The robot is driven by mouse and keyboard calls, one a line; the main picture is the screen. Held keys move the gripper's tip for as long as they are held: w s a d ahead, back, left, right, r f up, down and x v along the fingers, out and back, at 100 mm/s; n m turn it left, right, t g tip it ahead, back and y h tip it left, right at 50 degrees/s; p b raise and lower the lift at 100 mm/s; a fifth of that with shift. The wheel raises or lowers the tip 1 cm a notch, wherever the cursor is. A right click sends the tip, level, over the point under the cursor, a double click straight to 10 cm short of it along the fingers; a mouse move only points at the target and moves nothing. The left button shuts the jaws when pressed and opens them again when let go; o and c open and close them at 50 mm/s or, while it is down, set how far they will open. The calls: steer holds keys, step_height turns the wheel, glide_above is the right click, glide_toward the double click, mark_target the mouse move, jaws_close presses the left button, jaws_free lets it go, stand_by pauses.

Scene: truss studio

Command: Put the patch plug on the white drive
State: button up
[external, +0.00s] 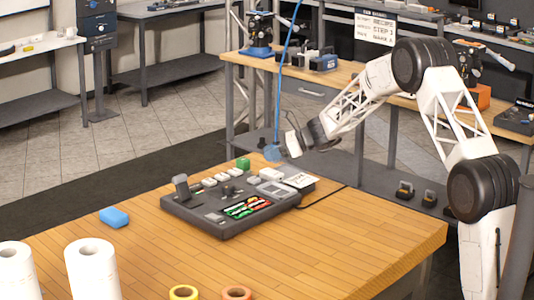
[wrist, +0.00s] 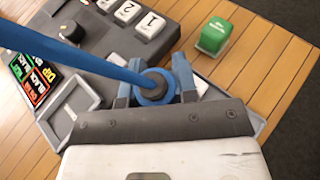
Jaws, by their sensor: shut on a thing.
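The patch plug (wrist: 153,84) is a blue round piece with a dark centre, and a blue cable runs from it. My gripper (wrist: 153,88) is shut on it, with a blue finger on either side. In the external view my gripper (external: 273,153) holds it above the back right of the grey console (external: 225,232), apart from the table. The cable (external: 281,80) rises out of the top of that view. A flat white labelled piece (external: 300,180) lies at the console's right end; I cannot tell if it is the white drive. The wrist shows only a sliver of white beside the plug.
A green block (external: 243,163) stands by the console's far edge, near the white numbered keys (wrist: 151,25). A blue block (external: 115,217), white rolls (external: 92,270) and tape rings (external: 184,292) are on the wooden table. The table's right front is clear.

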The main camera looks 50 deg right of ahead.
mark_target(268, 172)
steer(key=shift+w+d+f, duration=0.1)
steer(key=shift+w+d, duration=0.05)
steer(key=shift+w, duration=0.4)
steer(key=shift+w+d, duration=0.15)
steer(key=shift+w, duration=0.35)
steer(key=shift+f, duration=1.75)
steer(key=shift+f, duration=0.15)
steer(key=o, duration=0.9)
steer(key=shift+v, duration=0.8)
steer(key=v, duration=1)
steer(key=shift+s+d+r, duration=0.1)
steer(key=shift+s+r, duration=0.05)
steer(key=shift+r, duration=0.1)
